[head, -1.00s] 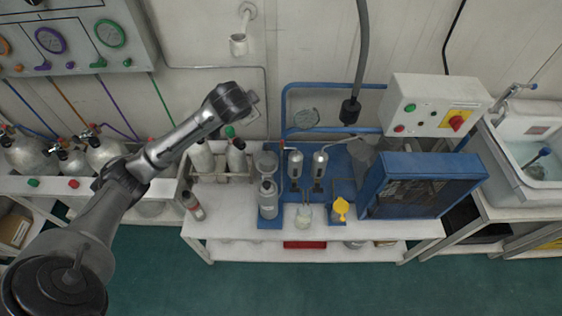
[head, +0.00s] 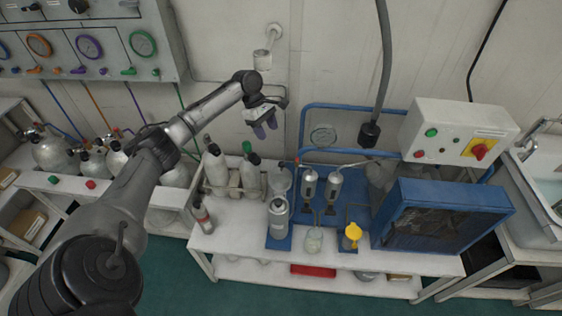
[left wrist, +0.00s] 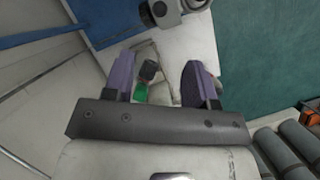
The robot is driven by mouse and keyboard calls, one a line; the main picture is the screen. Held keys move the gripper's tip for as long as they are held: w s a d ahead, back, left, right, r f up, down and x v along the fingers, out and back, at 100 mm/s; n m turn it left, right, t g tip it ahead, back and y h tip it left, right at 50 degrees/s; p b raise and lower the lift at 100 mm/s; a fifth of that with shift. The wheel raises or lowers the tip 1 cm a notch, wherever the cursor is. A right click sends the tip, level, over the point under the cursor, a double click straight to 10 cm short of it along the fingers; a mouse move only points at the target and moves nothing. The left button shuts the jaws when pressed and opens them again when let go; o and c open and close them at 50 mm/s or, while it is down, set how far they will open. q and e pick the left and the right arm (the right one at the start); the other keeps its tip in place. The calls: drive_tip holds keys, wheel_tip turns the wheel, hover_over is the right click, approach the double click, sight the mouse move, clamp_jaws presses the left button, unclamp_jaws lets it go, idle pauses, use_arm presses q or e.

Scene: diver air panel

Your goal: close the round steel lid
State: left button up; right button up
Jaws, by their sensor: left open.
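A grey steel canister (head: 278,217) stands on a blue base on the white bench. A round grey disc (head: 281,181), which looks like the round steel lid, stands raised at the canister's back edge. In the left wrist view a steel canister (left wrist: 172,12) shows at the top, partly cut off. My left gripper (head: 265,129) is open and empty, in the air behind and left of the disc and above the tall bottles, apart from them. Its two purple fingers also show in the left wrist view (left wrist: 158,82). My right gripper is not in view.
Tall bottles (head: 216,170), one with a green cap, stand in a rack left of the canister. A glass jar (head: 314,239), a yellow item (head: 352,233) and a blue radiator-like box (head: 440,215) are to its right. A dark hose (head: 382,70) hangs behind.

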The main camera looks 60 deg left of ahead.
use_arm(q)
drive_tip(key=n+b, duration=0.1)
drive_tip(key=b, duration=0.2)
approach(281, 175)
drive_tip(key=w+f, duration=0.2)
drive_tip(key=f, duration=0.1)
drive_tip(key=w+f, duration=0.1)
drive_tip(key=shift+d+f, duration=0.1)
drive_tip(key=shift+f, duration=0.1)
drive_tip(key=shift+d+f, duration=0.2)
drive_tip(key=shift+f, duration=0.3)
drive_tip(key=shift+w, duration=0.1)
drive_tip(key=shift+c, duration=0.4)
clamp_jaws()
